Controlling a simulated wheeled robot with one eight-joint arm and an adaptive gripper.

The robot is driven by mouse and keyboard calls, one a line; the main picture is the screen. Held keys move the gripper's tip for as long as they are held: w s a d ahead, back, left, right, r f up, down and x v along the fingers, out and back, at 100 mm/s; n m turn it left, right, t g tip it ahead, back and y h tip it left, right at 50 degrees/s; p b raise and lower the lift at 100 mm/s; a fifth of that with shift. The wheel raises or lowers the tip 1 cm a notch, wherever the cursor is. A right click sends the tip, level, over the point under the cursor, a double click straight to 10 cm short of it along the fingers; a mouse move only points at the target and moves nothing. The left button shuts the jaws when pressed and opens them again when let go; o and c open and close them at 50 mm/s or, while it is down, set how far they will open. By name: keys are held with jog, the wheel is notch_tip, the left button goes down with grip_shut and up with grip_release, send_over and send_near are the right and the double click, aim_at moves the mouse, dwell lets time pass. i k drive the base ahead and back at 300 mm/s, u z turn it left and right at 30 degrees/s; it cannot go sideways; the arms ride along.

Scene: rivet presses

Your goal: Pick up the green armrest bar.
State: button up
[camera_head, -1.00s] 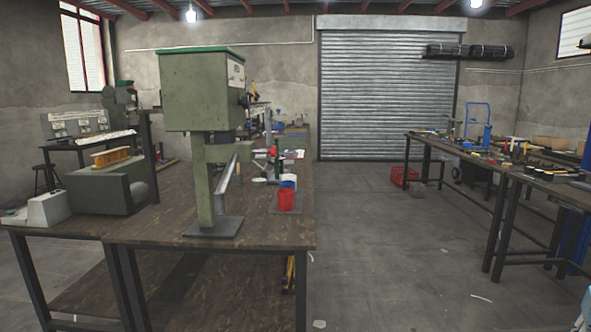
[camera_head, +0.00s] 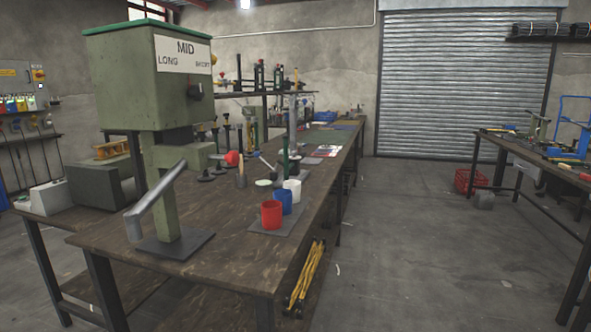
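I cannot pick out a green armrest bar for certain. A thin dark green upright piece (camera_head: 285,160) stands on the long workbench (camera_head: 210,277) behind the cups, too small to identify. The near rivet press (camera_head: 150,80) has a pale green body and column, a dark green top edge and a sign reading MID, LONG and SHORT. A grey angled bar (camera_head: 155,203) slants out in front of its column. My gripper is not in view.
Red (camera_head: 271,214), blue (camera_head: 283,202) and white (camera_head: 292,189) cups stand near the bench's right edge. Yellow bars (camera_head: 307,273) lean under the bench. A red crate (camera_head: 467,181) lies on the floor by the right table (camera_head: 530,173). The aisle between is clear.

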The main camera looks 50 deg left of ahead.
aim_at(292, 166)
jog(key=u, duration=0.4)
jog(key=i, duration=1.05)
jog(key=u, duration=1.1)
jog(key=i, duration=0.65)
jog(key=u, duration=0.35)
